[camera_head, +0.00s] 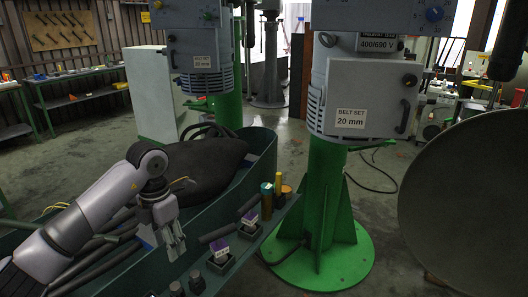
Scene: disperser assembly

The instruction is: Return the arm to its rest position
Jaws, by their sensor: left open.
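My left arm comes in from the lower left and bends at the elbow over the green tub (262,150). My left gripper (174,250) hangs down from it, open, with nothing visible between its fingers. It is above the inner side of the tub, to the left of the small labelled blocks (221,250) on the tub's ledge. My right gripper is not in view.
A dark sack (215,165) and hoses lie in the tub. Cylinders, one yellow-topped (278,185), stand on the ledge. A green machine column (322,200) rises at right, beside a large round grey dish (470,200). Workbenches (75,80) stand behind; the floor between is mostly clear.

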